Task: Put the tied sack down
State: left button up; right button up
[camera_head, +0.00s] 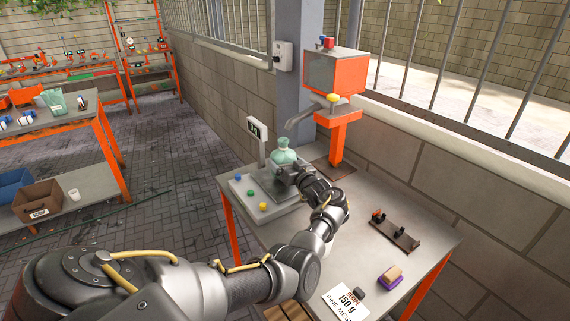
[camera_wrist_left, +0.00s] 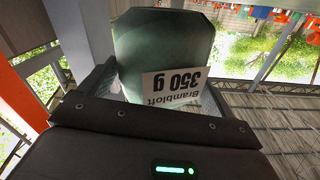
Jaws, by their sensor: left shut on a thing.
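The tied sack (camera_head: 284,156) is pale green with a gathered neck. It is at the scale (camera_head: 262,186) on the table, over its plate. I cannot tell whether its base touches the plate. My left gripper (camera_head: 287,172) is shut on the sack from the near right side. In the left wrist view the sack (camera_wrist_left: 160,50) fills the space between the fingers, and its white label (camera_wrist_left: 175,88) reads "Brambloft 350 g" upside down. The scale's display (camera_head: 257,129) stands behind it; its reading is too small to be sure of. My right gripper is not in view.
An orange machine with a spout (camera_head: 337,75) stands behind the scale. Another table with bins (camera_head: 38,200) stands at the left.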

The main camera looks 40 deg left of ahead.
pick_arm(q)
jog(key=shift+s+f, duration=0.1)
jog(key=shift+f, duration=0.25)
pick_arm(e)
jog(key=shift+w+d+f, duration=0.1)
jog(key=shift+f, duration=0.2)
